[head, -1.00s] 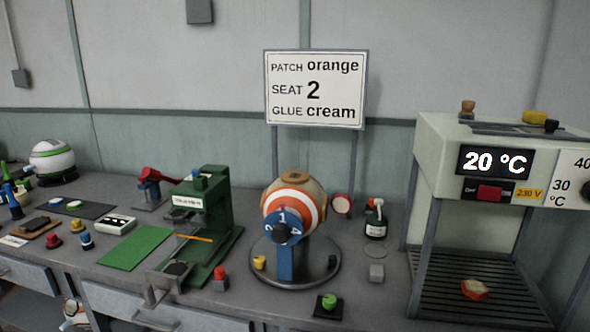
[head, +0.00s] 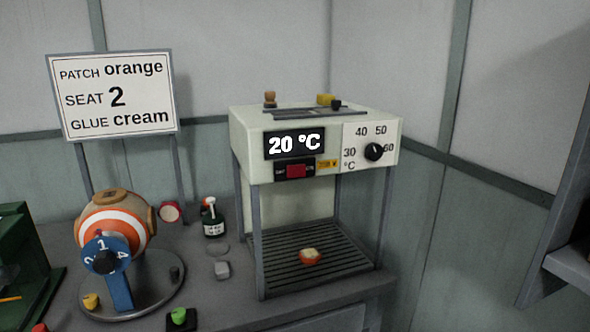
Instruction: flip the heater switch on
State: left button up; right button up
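The heater (head: 240,140) is a cream box on grey legs at the middle right of the head view. Its display (head: 295,144) reads 20 °C. The red heater switch (head: 296,171) sits on a black plate below the display; its small lettering is too blurred to read, so I cannot tell its position. Neither of my grippers is in view.
An orange and cream piece (head: 311,257) lies on the slatted shelf (head: 345,268) under the heater. A wall shelf edge (head: 567,267) juts in at far right.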

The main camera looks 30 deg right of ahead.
aim_at(293, 171)
jog(key=l+z, duration=0.1)
jog(key=z, duration=0.3)
jog(key=i+z, duration=0.15)
jog(key=z, duration=0.65)
jog(key=i+z, duration=0.15)
jog(key=z, duration=0.25)
